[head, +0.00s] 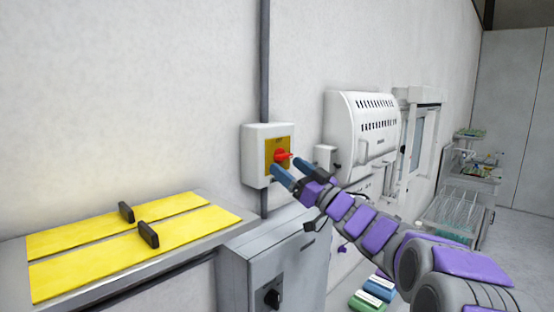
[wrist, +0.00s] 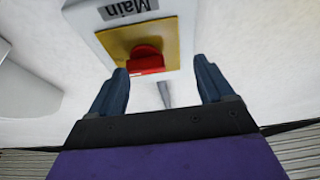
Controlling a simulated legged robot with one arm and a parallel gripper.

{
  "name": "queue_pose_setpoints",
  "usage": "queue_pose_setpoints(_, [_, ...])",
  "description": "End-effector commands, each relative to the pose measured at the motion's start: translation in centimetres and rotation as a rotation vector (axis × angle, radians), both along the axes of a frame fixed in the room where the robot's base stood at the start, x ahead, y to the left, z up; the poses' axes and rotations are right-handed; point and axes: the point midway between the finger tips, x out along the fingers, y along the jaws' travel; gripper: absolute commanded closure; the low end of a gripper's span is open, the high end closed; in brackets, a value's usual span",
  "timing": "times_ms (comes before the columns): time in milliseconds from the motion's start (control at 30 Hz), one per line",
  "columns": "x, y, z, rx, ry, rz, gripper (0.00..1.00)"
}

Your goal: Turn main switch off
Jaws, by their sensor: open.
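The main switch is a red knob (head: 282,155) on a yellow plate (head: 271,146), set in a white box (head: 255,174) on the wall. In the wrist view the red knob (wrist: 146,60) sits on the yellow plate (wrist: 168,32), and the box carries a label reading "Main" (wrist: 128,9). My gripper (head: 292,172) is open, with its blue-grey fingers just in front of and below the knob. In the wrist view the gripper (wrist: 162,86) has its fingers apart, with the knob beyond them and left of the middle of the gap. I see no contact with the knob.
A grey cabinet (head: 282,258) with a black knob (head: 272,298) stands below the switch. Yellow panels (head: 95,262) with black handles lie at the left. A white machine (head: 357,135) and a rack (head: 462,190) are to the right. A dark conduit (head: 264,60) runs up the wall.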

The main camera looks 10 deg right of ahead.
Motion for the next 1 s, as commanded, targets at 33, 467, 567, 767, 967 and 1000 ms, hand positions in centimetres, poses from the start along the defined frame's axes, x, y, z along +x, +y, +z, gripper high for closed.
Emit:
queue_pose_setpoints(33, [0.8,0.0,0.2,0.004,0.002,0.001,0.19])
queue_pose_setpoints(467, [3.7,3.5,1.7,-0.003,0.003,-0.003,0.19])
queue_pose_setpoints(567, [3.8,3.8,1.7,-0.005,0.003,-0.002,0.19])
queue_pose_setpoints(767, [3.7,3.1,1.8,-0.001,0.0,0.0,0.3])
queue_pose_setpoints(967, [3.6,2.9,1.8,0.0,0.001,-0.001,0.49])
queue_pose_setpoints(1000, [3.6,2.9,1.8,0.001,0.0,-0.002,0.53])
